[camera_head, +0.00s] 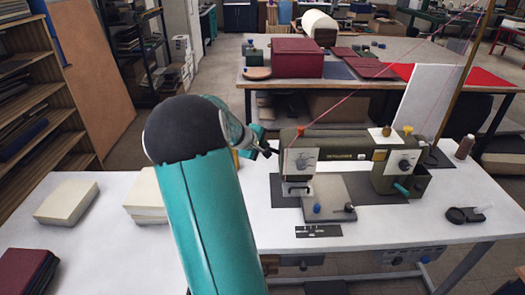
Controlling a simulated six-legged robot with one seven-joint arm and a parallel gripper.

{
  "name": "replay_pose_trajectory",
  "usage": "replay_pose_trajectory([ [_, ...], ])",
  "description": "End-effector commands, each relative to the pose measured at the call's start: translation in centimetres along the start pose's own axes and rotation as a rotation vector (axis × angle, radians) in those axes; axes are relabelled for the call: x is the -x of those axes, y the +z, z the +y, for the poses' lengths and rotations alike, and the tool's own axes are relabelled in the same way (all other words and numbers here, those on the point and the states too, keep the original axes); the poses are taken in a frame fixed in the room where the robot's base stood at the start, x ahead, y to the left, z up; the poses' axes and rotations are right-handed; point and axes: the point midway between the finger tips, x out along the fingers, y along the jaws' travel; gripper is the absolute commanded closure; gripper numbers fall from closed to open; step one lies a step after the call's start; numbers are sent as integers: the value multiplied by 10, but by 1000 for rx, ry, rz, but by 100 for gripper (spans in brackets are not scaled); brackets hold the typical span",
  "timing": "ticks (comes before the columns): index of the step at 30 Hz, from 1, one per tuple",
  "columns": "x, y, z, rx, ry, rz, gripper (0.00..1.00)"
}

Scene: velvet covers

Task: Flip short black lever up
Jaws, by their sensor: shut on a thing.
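A green sewing machine (338,143) stands on the white table, with a pale face plate and dial at its left end. My gripper (264,148) is at the left end of the machine head, reached by my teal arm from the front left. It is shut on the short black lever (273,151), a small dark stub that sticks out to the left of the face plate. The lever is tiny here and partly hidden by my fingers, so I cannot tell its angle.
The white table (440,235) has stacked paper blocks (67,202) at the left and a dark red stack (25,270) at the front left. A thread spool (465,147) and a black tool (465,214) are at the right. Pink thread rises from the machine.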

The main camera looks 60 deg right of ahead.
Motion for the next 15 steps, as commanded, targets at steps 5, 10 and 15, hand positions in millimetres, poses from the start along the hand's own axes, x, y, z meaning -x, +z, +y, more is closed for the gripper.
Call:
replay_pose_trajectory([
  [5, 2, 2, 4, -38, -35, 35, 100],
  [10, 3, 2, 6, -52, -50, 48, 100],
  [15, 3, 2, 6, -55, -53, 51, 100],
])
